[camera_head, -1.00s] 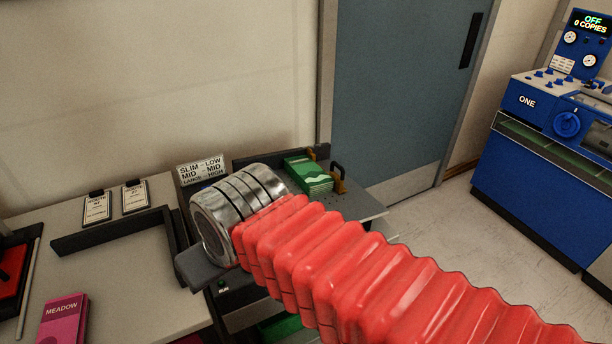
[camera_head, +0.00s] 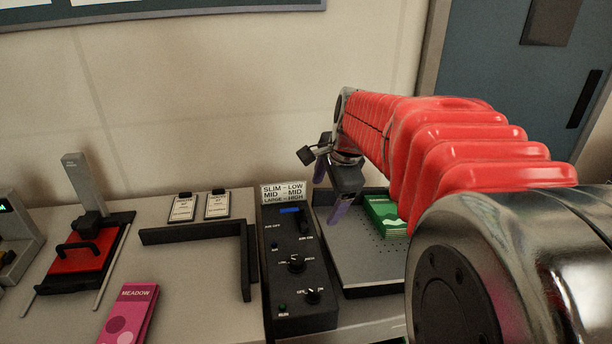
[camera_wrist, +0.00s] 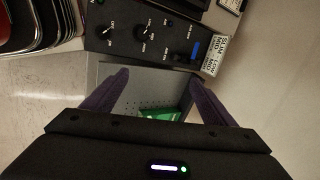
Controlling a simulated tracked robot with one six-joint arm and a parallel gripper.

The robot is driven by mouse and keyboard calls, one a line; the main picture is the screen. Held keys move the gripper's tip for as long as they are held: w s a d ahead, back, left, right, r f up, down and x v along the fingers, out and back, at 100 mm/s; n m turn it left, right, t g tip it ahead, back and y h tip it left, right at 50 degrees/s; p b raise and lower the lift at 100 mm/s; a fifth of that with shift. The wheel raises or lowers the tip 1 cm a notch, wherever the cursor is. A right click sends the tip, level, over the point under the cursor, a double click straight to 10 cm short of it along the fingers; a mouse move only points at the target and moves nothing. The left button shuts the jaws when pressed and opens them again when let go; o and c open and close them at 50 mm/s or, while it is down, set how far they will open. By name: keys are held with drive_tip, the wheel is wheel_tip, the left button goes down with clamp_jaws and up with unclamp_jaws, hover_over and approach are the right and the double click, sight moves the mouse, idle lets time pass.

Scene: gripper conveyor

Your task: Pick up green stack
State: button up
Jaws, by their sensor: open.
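The green stack (camera_head: 382,214) lies at the back of a grey perforated tray (camera_head: 368,262), right of a black control box. In the head view it sits just right of my gripper (camera_head: 331,193), and my red arm sleeve passes close by its right. My gripper is open and empty, its purple fingers pointing down near the tray's back left. In the wrist view, part of the green stack (camera_wrist: 158,115) shows between the spread fingers, close to the gripper's dark body, which hides the rest of it. I see no contact between fingers and stack.
The black control box (camera_head: 291,262) with knobs and a size sign (camera_head: 284,193) stands beside the tray. A black L-shaped bracket (camera_head: 243,255), a pink MEADOW stack (camera_head: 130,314) and a red press (camera_head: 84,254) are further left. A wall rises behind.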

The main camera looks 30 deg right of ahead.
drive_tip(key=w+d+f+m, duration=0.2)
drive_tip(key=d+m, duration=0.3)
drive_tip(key=d, duration=0.2)
drive_tip(key=w+d+f+m, duration=0.2)
drive_tip(key=w+d+m, duration=0.1)
drive_tip(key=d+m, duration=0.3)
drive_tip(key=m, duration=0.9)
approach(387, 211)
drive_tip(key=v, duration=0.3)
drive_tip(key=shift+s+d+r, duration=0.1)
drive_tip(key=shift+d+r, duration=0.05)
drive_tip(key=shift+d, duration=0.05)
drive_tip(key=shift+x, duration=4.3)
drive_tip(key=shift+x, duration=2.6)
drive_tip(key=shift+a, duration=0.15)
